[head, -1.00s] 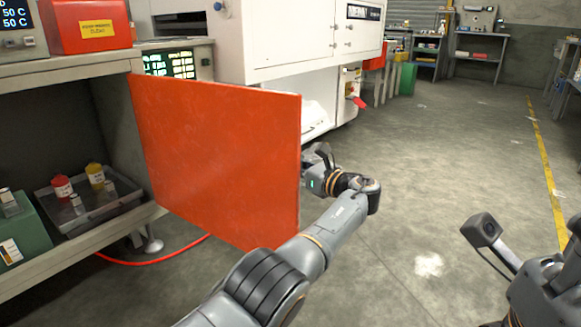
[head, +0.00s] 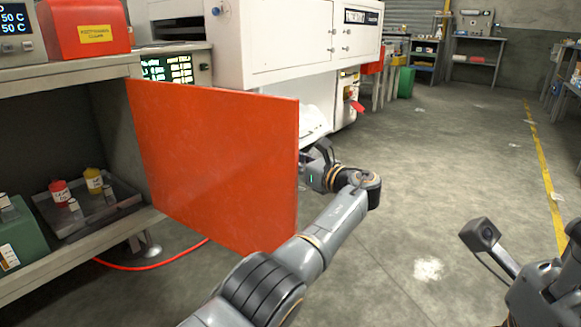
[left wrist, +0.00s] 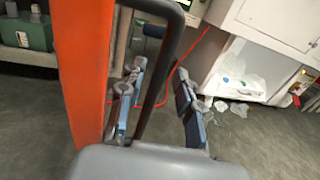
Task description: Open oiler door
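The orange door (head: 215,160) of the oiler cabinet stands swung out wide, and the shelf space behind it shows. In the left wrist view its edge is an orange strip (left wrist: 84,75) at the left. My left gripper (head: 318,160) is at the door's outer end, partly hidden by the door. In the left wrist view its two fingers (left wrist: 158,103) are apart. A dark curved bar (left wrist: 166,75), apparently the door handle, runs between them, and I cannot tell if they touch it. Of my right arm (head: 540,290) only part shows, at the lower right; its fingers are not visible.
In the open cabinet, a tray (head: 108,215) holds a red bottle (head: 60,193) and a yellow bottle (head: 93,181); a green box (head: 25,238) stands beside it. A red hose (head: 150,262) lies on the floor. A white machine (head: 290,45) stands behind. The floor to the right is clear.

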